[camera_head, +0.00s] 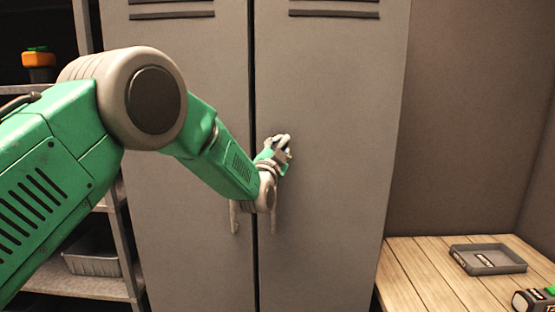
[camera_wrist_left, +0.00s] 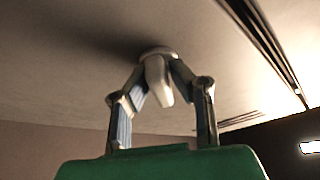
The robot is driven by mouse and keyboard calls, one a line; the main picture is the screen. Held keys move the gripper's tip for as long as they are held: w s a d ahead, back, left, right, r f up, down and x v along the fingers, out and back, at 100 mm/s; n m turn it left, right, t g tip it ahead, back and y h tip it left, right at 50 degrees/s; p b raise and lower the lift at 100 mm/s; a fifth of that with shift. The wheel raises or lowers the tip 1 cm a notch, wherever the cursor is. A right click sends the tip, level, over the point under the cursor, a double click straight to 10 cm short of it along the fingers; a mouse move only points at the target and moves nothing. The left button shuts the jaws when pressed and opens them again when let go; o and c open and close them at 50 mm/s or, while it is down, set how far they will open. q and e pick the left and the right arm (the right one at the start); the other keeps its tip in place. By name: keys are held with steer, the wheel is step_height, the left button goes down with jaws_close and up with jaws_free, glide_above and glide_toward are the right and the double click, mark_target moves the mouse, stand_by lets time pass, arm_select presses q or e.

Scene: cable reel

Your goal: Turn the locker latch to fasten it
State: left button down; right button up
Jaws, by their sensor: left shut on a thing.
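The grey locker (camera_head: 335,110) fills the middle of the head view, and its two doors meet at a dark vertical gap. My left gripper (camera_head: 284,146) is at the right door, just right of the gap. In the left wrist view, my left gripper (camera_wrist_left: 160,85) is shut on the pale latch (camera_wrist_left: 156,72), with a finger on each side of it. The latch's round base sits against the locker surface (camera_wrist_left: 80,60). In the head view the gripper mostly hides the latch. My right gripper is in neither view.
Two pale door handles hang below my left wrist, the left one (camera_head: 234,217) clear of it. Shelves with a metal tray (camera_head: 92,258) and an orange item (camera_head: 38,62) stand at left. A wooden table (camera_head: 420,285) at right holds a grey tray (camera_head: 488,260).

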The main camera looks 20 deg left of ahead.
arm_select(q)
steer(key=n+y+b, duration=0.1)
steer(key=n, duration=0.1)
steer(key=n+b, duration=0.1)
steer(key=n, duration=0.1)
steer(key=n+y+b, duration=0.1)
steer(key=n, duration=0.1)
steer(key=shift+d+t+y, duration=0.3)
steer(key=shift+d, duration=0.05)
steer(key=n+y+b, duration=0.1)
steer(key=n+y, duration=0.1)
steer(key=n, duration=0.2)
steer(key=shift+r+b, duration=0.15)
steer(key=shift+b, duration=0.2)
steer(key=shift+a+r+n+y, duration=0.1)
steer(key=shift+r+n+y, duration=0.05)
steer(key=shift+n+y, duration=0.55)
steer(key=shift+r+n, duration=0.1)
steer(key=shift+n, duration=0.3)
steer(key=shift+a, duration=0.1)
steer(key=c, duration=1.5)
jaws_free()
steer(key=shift+c, duration=0.2)
